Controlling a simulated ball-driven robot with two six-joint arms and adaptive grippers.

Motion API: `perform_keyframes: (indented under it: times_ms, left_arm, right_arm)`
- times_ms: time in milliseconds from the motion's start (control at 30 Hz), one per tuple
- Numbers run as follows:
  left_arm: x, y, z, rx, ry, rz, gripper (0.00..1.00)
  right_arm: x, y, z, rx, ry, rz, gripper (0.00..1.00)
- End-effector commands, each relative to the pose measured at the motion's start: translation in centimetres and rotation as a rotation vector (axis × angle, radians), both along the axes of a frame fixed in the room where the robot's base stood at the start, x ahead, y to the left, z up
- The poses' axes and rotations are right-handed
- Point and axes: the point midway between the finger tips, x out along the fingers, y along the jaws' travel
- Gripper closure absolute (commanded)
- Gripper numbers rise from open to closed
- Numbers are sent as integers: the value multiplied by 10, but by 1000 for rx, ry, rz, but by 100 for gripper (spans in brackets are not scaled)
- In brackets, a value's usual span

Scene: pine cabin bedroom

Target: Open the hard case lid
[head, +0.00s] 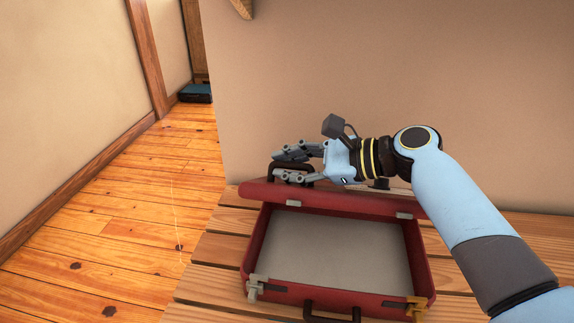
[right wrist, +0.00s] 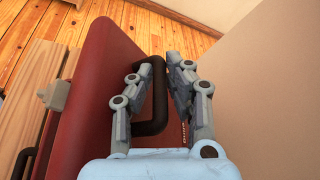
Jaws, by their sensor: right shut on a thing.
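The red hard case (head: 433,270) lies on a slatted wooden surface, its pale grey inside empty and in sight. Its lid (head: 345,200) stands raised at the back, towards the wall, and shows nearly edge-on in the head view; its exact angle is hard to tell. My right gripper (head: 280,166) is shut on the dark lid handle (right wrist: 160,105). In the right wrist view, the fingers (right wrist: 153,78) lie on either side of this handle, beside the red lid face (right wrist: 103,85). My left gripper is in neither view.
The slatted wooden surface (head: 208,281) has free room around the case. A beige wall (head: 400,70) stands close behind the lid. Wooden floor (head: 120,220) is clear at left; a dark blue object (head: 196,93) lies far back.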

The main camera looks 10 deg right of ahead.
Motion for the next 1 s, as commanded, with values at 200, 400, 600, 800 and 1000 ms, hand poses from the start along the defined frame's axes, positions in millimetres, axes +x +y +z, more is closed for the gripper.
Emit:
perform_keyframes:
  times_ms: [200, 400, 600, 800, 1000]
  left_arm:
    - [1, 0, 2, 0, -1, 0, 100]
    - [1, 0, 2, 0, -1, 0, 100]
    - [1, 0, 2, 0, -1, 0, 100]
    - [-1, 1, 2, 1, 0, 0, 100]
    - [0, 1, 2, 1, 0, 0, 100]
  right_arm:
    - [2, 0, 3, 2, -5, 0, 100]
    - [2, 0, 3, 2, -4, 0, 100]
    - [2, 0, 2, 1, -3, 0, 77]
    - [1, -2, 2, -1, -2, 0, 77]
    - [-13, -26, 10, -5, -3, 0, 77]
